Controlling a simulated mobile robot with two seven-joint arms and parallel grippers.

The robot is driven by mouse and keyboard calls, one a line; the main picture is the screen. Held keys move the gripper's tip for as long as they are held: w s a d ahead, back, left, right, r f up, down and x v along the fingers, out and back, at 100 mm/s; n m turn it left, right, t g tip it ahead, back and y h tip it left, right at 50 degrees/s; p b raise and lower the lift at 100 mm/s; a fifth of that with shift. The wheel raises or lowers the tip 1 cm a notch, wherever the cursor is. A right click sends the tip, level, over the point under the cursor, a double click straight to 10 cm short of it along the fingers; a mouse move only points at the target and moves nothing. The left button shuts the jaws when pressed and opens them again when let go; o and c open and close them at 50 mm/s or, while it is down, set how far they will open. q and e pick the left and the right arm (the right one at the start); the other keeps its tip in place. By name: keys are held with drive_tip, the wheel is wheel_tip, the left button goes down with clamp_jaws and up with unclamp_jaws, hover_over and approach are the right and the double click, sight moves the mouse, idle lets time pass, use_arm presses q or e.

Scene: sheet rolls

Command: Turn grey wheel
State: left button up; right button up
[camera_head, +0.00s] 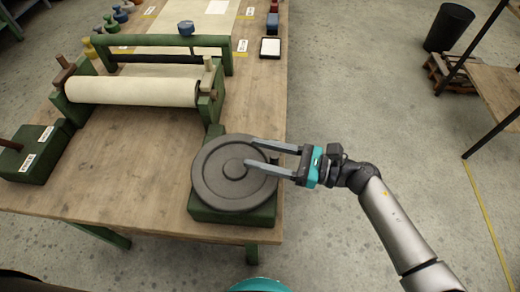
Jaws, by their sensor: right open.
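The grey wheel (215,178) is a dark grey disc with a round central hub. It lies flat on a green base (232,216) at the front right of the wooden table. My right gripper (249,153) comes in from the right, with its two fingers open over the right part of the wheel. One fingertip is near the rim's upper right and the other is near the hub. I cannot tell whether the fingers touch the wheel. My left gripper is out of view.
A cream sheet roll (130,91) sits in a green frame (218,85) behind the wheel. A green block (25,165) stands at the left edge. Several small coloured weights and a cream sheet (195,17) lie farther back. The table's middle (130,160) is clear.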

drive_tip(key=shift+a, duration=0.2)
clamp_jaws()
idle(0.4)
idle(1.0)
